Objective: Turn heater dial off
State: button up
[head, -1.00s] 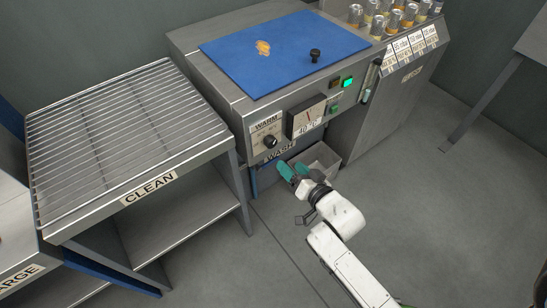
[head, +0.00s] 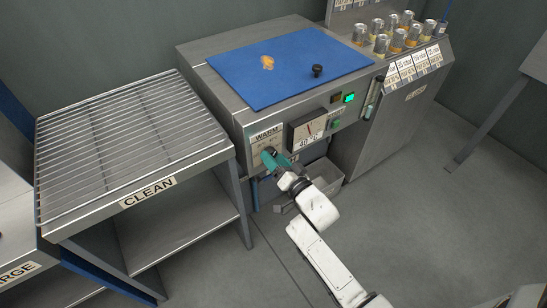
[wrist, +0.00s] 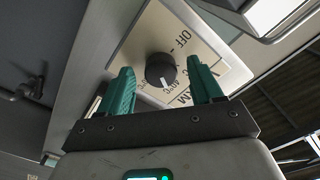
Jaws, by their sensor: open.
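The heater dial (wrist: 160,70) is a round black knob with a white pointer mark on a pale plate (wrist: 196,38) marked OFF and with temperatures. In the wrist view the pointer is turned away from OFF, toward the temperature marks. My gripper (wrist: 163,88) has two green fingers, open, one on each side of the dial in the picture. I cannot tell whether they touch it. In the head view my gripper (head: 272,158) is at the panel under the WARM label (head: 267,135) and hides most of the dial.
A gauge (head: 307,129) reading about 40 °C sits just right of the dial. A lit green indicator (head: 348,97) is further right. The CLEAN rack (head: 130,140) stands to the left. A blue mat (head: 290,68) covers the top. A grey bin (head: 322,173) is below.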

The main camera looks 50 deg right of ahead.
jog(key=shift+w+d, duration=0.15)
jog(key=shift+w, duration=0.45)
jog(key=shift+c, duration=0.5)
jog(key=c, duration=1)
jog(key=shift+o, duration=0.2)
jog(key=shift+n, duration=0.4)
jog(key=n+b, duration=0.2)
jog(key=n, duration=0.5)
jog(key=n+b, duration=0.2)
jog(key=n, duration=0.6)
jog(key=n+b, duration=0.2)
jog(key=n, duration=0.6)
jog(key=shift+s+d, duration=0.1)
jog(key=shift+d, duration=0.15)
